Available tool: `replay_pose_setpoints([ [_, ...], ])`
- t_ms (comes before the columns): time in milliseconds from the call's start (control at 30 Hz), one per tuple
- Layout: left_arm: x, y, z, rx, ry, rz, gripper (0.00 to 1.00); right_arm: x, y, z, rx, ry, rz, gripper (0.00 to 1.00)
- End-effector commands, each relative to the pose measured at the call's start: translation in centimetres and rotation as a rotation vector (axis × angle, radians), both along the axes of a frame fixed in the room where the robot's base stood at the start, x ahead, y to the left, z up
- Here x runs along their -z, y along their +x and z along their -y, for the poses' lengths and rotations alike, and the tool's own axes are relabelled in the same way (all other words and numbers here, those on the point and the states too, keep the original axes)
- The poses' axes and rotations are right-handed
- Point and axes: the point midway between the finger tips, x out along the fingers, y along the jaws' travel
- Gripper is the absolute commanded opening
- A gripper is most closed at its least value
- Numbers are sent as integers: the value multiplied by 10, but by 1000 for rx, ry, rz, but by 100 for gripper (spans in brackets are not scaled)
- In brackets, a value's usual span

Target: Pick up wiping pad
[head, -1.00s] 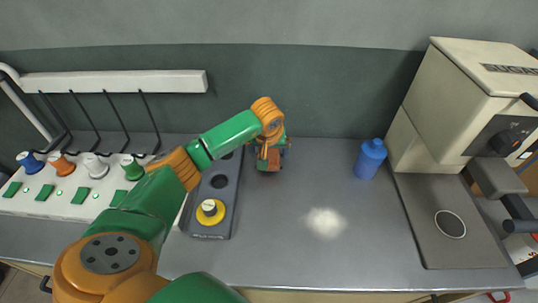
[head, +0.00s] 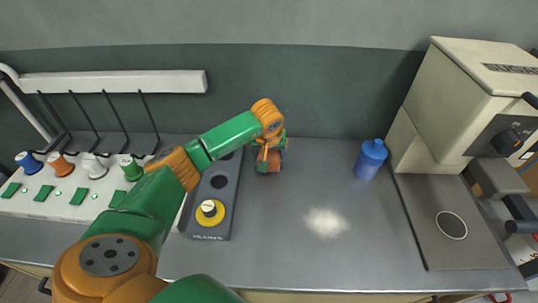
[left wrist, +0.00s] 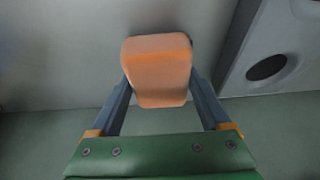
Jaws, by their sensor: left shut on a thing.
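The wiping pad (left wrist: 158,68) is an orange-tan block with rounded corners, seen large in the left wrist view. My left gripper (left wrist: 160,80) has one finger on each side of it and is shut on it. In the head view the left gripper (head: 269,160) is at the back of the counter, right of the grey holder, and the pad shows only as a small orange patch below it, partly hidden by my wrist. Whether the pad touches the counter is unclear. My right gripper is not in view.
A grey holder (head: 226,187) with round holes and a yellow-ringed piece (head: 210,212) stands left of the gripper. A blue bottle (head: 370,159) and a cream press (head: 455,110) stand right. A white powdery patch (head: 325,222) lies on the otherwise clear counter (head: 310,260). Coloured taps line the left.

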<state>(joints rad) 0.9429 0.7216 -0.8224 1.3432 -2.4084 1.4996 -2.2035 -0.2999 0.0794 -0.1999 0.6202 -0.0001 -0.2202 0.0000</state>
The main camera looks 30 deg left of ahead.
Motion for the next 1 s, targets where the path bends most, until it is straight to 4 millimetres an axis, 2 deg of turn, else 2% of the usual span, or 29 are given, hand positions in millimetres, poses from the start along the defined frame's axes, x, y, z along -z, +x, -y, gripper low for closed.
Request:
replay_pose_setpoints([
  [200,-11,1,0,0,-1,2,26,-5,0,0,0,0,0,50],
  [333,-39,1,0,0,1,6,26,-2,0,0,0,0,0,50],
  [567,-99,-15,52,7,2,10,26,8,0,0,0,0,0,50],
  [700,-114,-30,94,7,2,6,26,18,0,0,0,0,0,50],
  [800,-129,-37,114,5,4,5,26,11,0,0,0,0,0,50],
  [1000,-135,-44,132,1,1,1,26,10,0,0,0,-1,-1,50],
])
